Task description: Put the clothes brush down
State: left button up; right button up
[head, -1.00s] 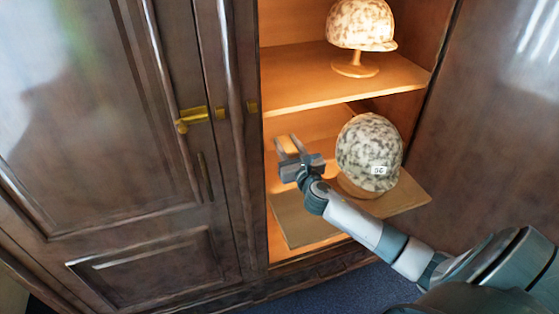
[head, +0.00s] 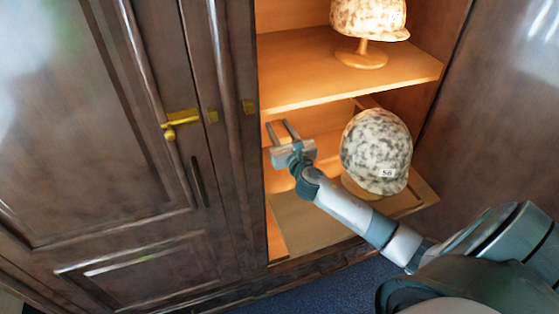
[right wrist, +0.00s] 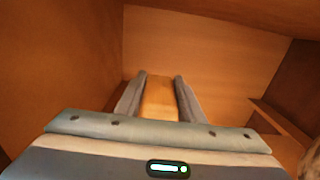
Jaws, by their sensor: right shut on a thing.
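My right gripper (head: 282,132) is inside the lower compartment of the open cabinet, left of the lower helmet. In the right wrist view its fingers (right wrist: 160,90) are shut on an orange-brown, wooden-looking piece, which I take to be the clothes brush (right wrist: 159,101). Only part of the brush shows between the fingers, and its bristles cannot be made out. In the head view the brush is too small to tell apart from the wood behind. I cannot tell whether it touches the shelf (head: 300,222). My left gripper is not in view.
A speckled helmet (head: 376,150) on a wooden stand is just right of my right gripper. Another helmet (head: 368,18) stands on the upper shelf (head: 330,85), above my gripper. The dark cabinet door (head: 90,130) is at the left. The lower shelf's front left is bare.

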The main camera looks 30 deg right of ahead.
jog(key=shift+f+b, duration=0.55)
jog(key=shift+f, duration=2.55)
jog(key=shift+f+b, duration=0.75)
jog(key=shift+f, duration=1.15)
jog(key=shift+f, duration=0.1)
jog(key=o, duration=1.2)
